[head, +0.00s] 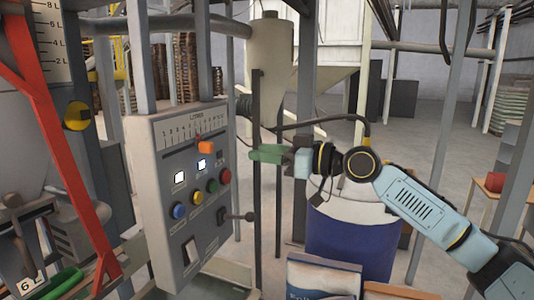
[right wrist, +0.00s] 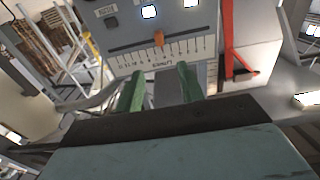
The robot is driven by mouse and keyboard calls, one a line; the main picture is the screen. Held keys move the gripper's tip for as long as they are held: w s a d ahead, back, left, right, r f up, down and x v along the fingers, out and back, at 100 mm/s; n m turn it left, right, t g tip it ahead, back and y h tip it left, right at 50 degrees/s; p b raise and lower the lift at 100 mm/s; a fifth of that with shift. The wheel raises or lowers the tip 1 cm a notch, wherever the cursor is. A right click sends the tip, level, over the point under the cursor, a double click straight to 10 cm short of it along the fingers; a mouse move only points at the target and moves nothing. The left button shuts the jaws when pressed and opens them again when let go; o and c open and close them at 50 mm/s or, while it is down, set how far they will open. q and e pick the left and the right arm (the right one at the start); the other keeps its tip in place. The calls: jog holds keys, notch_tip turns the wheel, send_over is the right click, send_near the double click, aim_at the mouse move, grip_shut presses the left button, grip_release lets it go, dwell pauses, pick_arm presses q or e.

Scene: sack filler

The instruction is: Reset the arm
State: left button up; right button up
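My right gripper (head: 266,153) is to the right of the grey control panel (head: 150,160) in the head view, clear of its face. In the right wrist view its two green fingers (right wrist: 160,88) are apart with nothing between them. The panel's litre scale and orange slider knob (right wrist: 158,39) lie beyond the fingertips. The orange knob also shows in the head view (head: 206,147). My right arm (head: 415,208) reaches in from the lower right. My left gripper is not in view.
The panel has blue (head: 179,211), yellow, green and red (head: 225,175) buttons, lit white squares and a dark lever (head: 238,217) at its side. A red bar (head: 45,120) stands left. A blue drum (head: 350,242) is below my right arm. Grey posts stand around.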

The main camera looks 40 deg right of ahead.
dwell(0.3)
